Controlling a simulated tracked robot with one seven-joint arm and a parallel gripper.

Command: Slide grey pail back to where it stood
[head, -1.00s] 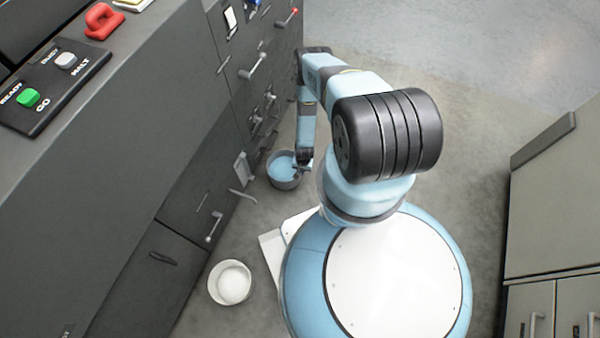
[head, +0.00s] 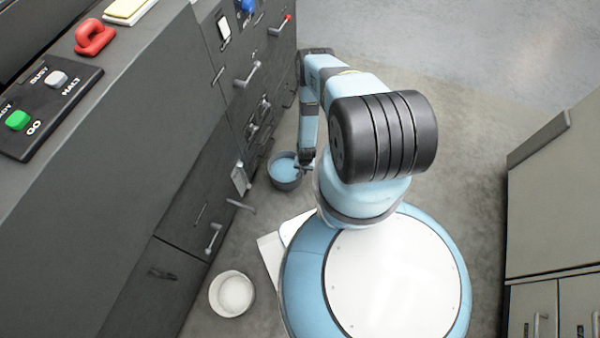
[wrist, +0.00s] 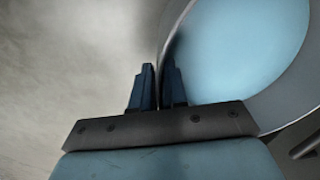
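The grey pail (head: 284,186) stands on the floor beside the dark cabinet front, with light blue contents filling its round opening. My gripper (head: 304,168) is at the pail's right side in the head view, low by its rim. In the wrist view the two dark blue fingers (wrist: 159,88) stand close together, one on each side of the wall of the pail (wrist: 291,108), and appear closed on it. The pail looks upright. Its far lower part is hidden.
A white bucket (head: 231,293) with white contents stands on the floor nearer my base. The dark cabinet (head: 180,215) with projecting handles (head: 215,238) borders the left. Pale cabinets (head: 555,215) stand at right. Open floor (head: 480,130) lies between and beyond.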

